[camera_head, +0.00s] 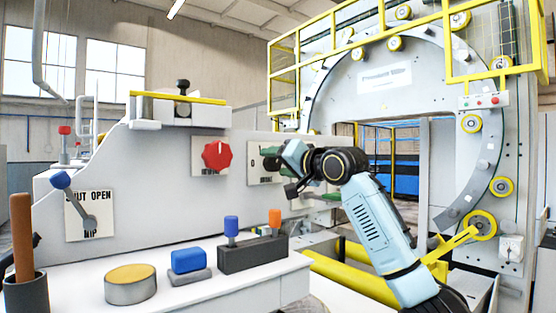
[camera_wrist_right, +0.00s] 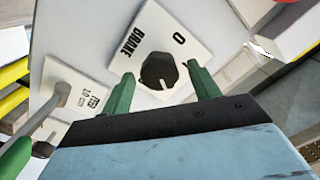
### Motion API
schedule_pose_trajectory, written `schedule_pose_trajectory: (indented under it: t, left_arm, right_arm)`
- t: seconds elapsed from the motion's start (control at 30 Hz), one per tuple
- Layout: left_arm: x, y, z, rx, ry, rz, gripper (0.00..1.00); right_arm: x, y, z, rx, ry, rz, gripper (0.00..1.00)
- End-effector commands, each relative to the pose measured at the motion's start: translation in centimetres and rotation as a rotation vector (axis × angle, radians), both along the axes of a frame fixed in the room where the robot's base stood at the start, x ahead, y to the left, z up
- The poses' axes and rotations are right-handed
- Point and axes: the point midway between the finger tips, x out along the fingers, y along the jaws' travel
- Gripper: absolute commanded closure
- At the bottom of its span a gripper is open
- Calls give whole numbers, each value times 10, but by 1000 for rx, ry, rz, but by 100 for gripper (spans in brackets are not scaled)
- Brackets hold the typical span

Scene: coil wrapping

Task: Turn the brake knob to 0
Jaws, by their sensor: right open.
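The brake knob (camera_wrist_right: 158,70) is black and sits on a white plate (camera_wrist_right: 150,28) marked "BRAKE" and "0" in the right wrist view. A pale mark shows on its edge nearest my gripper, away from the "0". In the head view the plate (camera_head: 254,172) is on the grey machine panel, and my gripper hides the knob. My right gripper (camera_wrist_right: 161,70) is open, with one green finger on each side of the knob. I cannot tell whether the fingers touch it. The right gripper also shows in the head view (camera_head: 270,158). My left gripper is out of view.
A red knob (camera_head: 217,155) is left of the brake plate. A lever plate (camera_wrist_right: 78,92) is beside it in the wrist view. Below, the ledge holds a dark block (camera_head: 250,255), a blue button (camera_head: 188,261) and a yellow-topped disc (camera_head: 131,275).

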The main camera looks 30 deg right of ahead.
Motion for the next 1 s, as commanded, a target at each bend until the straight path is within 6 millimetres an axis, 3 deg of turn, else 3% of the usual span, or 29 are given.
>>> schedule_pose_trajectory:
  t: [0.33,0.67,1.0]
  left_arm:
    - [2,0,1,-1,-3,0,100]
    - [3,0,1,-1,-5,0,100]
    - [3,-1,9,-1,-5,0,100]
  right_arm:
    - [3,0,0,0,-1,-1,40]
    - [3,0,0,0,0,0,83]
    - [3,0,1,-54,-2,0,83]
